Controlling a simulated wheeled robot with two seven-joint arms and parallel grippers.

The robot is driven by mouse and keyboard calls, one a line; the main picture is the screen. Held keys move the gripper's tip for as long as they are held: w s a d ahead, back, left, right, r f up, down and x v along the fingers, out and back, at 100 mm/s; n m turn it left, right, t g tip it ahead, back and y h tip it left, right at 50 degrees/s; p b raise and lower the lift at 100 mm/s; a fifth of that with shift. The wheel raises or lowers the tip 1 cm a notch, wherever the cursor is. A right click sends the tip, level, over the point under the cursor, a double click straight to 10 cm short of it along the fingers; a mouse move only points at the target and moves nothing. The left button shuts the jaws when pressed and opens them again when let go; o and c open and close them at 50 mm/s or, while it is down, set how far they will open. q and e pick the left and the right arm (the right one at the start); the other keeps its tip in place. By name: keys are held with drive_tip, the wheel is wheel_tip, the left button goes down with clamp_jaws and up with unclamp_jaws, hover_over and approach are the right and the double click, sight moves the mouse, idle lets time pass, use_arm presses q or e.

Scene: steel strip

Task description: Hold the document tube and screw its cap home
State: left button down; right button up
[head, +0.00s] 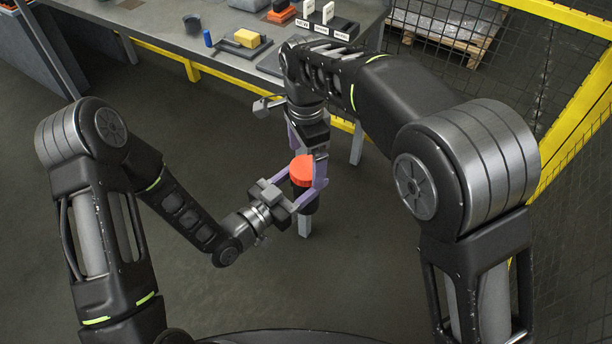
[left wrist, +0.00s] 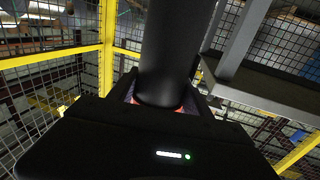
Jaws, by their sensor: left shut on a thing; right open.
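The document tube (head: 306,200) is black and stands roughly upright in the air in front of the bench. Its orange-red cap (head: 302,170) is at the upper end. My left gripper (head: 296,190) is shut on the tube just below the cap, its purple fingers reaching in from the left. My right gripper (head: 306,157) comes from above, open, with its fingers on either side of the cap; I cannot tell whether they touch it. In the left wrist view the tube (left wrist: 172,50) runs upward, with a sliver of red cap at its lower end. The cap's seam is hidden.
A grey workbench (head: 165,25) stands at the back with a yellow block (head: 247,38) on a tray, a small blue item (head: 207,38) and labelled holders. A yellow-framed mesh fence (head: 560,110) closes the right side. The floor around the tube is clear.

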wheel_tip(320, 180, up, 5)
drive_tip(key=shift+r, duration=0.15)
idle(0.3)
